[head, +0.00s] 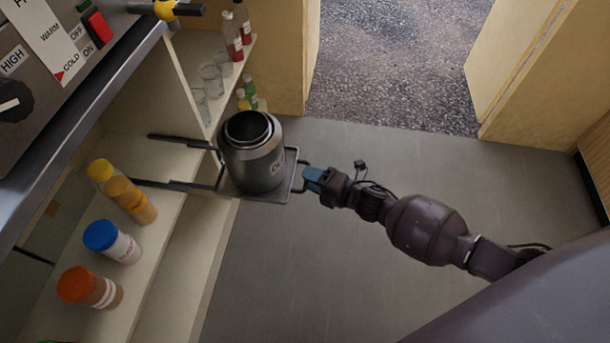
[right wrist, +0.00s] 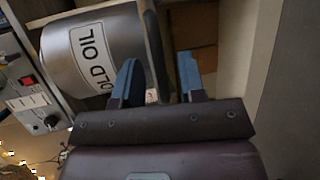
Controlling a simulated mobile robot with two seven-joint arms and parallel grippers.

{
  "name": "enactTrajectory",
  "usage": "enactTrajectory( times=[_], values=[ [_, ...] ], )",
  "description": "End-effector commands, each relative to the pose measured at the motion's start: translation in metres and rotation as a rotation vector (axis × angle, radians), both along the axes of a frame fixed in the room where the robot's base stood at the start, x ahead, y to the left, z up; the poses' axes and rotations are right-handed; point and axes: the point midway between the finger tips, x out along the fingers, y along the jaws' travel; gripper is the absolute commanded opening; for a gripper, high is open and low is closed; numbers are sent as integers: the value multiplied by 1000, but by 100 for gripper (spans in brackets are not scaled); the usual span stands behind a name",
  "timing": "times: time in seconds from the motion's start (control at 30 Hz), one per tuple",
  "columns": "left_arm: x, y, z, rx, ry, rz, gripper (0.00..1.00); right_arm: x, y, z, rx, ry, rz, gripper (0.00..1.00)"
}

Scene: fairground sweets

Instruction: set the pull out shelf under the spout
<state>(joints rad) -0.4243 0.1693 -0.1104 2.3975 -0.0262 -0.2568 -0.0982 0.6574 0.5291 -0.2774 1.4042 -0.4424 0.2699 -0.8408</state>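The pull out shelf (head: 272,196), a dark metal tray on two rails, is drawn out over the floor in the head view. A steel can (head: 262,172) labelled OLD OIL stands upright on it; the can also fills the upper left of the right wrist view (right wrist: 75,55). My right gripper (head: 309,179) is at the shelf's front handle (head: 300,176). In the right wrist view its blue fingers (right wrist: 160,78) are apart, with a bar between or just beyond them. Contact is unclear. A yellow and black tap (head: 165,9) is at the top edge; its outlet is not clear. My left gripper is out of view.
The machine's control panel (head: 60,50) and metal counter edge (head: 85,110) are at left. Lidded jars, including a blue-capped one (head: 113,242), stand on the lower ledge. Bottles (head: 232,35) and glasses line the side shelf. The grey floor (head: 300,270) is open.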

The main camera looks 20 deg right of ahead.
Motion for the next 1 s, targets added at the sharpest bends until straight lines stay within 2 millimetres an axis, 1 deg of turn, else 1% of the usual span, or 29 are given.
enactTrajectory(
  times=[0.03, 0.2, 0.53, 0.57, 0.6, 0.8, 1.0],
  values=[
    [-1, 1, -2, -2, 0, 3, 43, 4, 3, -4, 1, 3, 0, 37],
    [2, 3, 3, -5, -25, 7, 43, 14, 9, -5, 1, 2, 0, 37],
    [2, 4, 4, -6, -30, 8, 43, 17, 11, -4, 1, 0, -1, 37],
    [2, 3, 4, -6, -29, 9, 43, 17, 10, -4, 1, 0, -1, 36],
    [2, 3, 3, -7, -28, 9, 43, 17, 11, -4, 1, 0, -1, 30],
    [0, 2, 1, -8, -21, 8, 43, 16, 10, -4, 1, 0, -1, 0],
    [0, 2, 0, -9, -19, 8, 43, 16, 10, -4, 1, 0, -1, 0]
  ],
)
